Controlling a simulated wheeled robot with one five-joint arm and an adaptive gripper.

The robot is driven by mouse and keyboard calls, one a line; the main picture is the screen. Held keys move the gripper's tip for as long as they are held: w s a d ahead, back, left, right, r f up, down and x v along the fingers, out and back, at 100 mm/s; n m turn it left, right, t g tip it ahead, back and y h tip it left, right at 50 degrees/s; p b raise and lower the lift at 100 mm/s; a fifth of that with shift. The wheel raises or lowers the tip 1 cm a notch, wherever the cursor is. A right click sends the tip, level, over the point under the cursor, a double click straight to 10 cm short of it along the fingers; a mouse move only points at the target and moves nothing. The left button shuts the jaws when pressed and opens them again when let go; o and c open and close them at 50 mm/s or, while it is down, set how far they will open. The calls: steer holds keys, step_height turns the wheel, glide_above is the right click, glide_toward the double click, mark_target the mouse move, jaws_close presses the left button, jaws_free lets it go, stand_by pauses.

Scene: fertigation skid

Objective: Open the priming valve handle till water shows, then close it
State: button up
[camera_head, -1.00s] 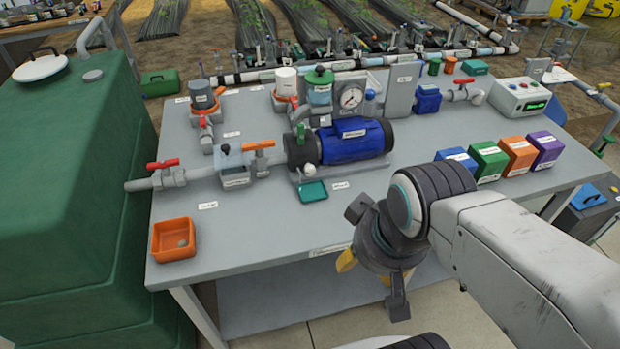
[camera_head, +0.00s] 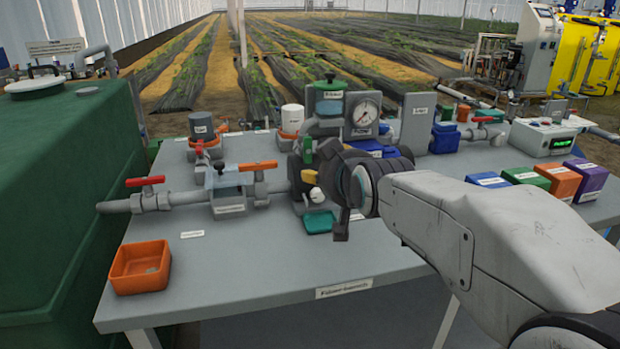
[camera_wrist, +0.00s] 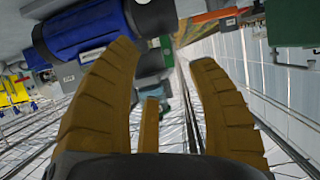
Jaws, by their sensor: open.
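A small green upright handle (camera_head: 307,149), likely the priming valve's, stands on top of the dark pump head. In the wrist view a green part (camera_wrist: 154,58) lies beyond the fingers, beside the blue pump motor (camera_wrist: 85,32); I cannot tell whether it is that handle. My gripper (camera_head: 300,178) is in front of the pump head and hides much of it and the motor. A white knob (camera_head: 316,194) sits low on the pump head. I cannot make out water there.
A teal tray (camera_head: 319,222) lies below the pump head. Orange-handled (camera_head: 258,165) and red-handled (camera_head: 145,181) valves sit on the pipe to the left. A clear green-lidded vessel (camera_head: 330,100) and a gauge (camera_head: 365,113) stand behind.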

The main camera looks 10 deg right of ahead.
mark_target(310, 148)
steer(key=w+t+b, duration=0.1)
steer(key=w+b, duration=0.3)
steer(key=w+f+t+b, duration=0.1)
steer(key=w+t+b, duration=0.1)
steer(key=w+b, duration=0.3)
steer(key=w+f+t+b, duration=0.1)
steer(key=w+b, duration=0.3)
steer(key=b, duration=0.1)
steer(key=shift+w+d+f+t, duration=0.1)
steer(key=shift+w+f+t, duration=0.1)
steer(key=shift+w+t, duration=0.2)
steer(key=shift+w+r, duration=0.15)
steer(key=shift+w, duration=1.1)
jaws_close()
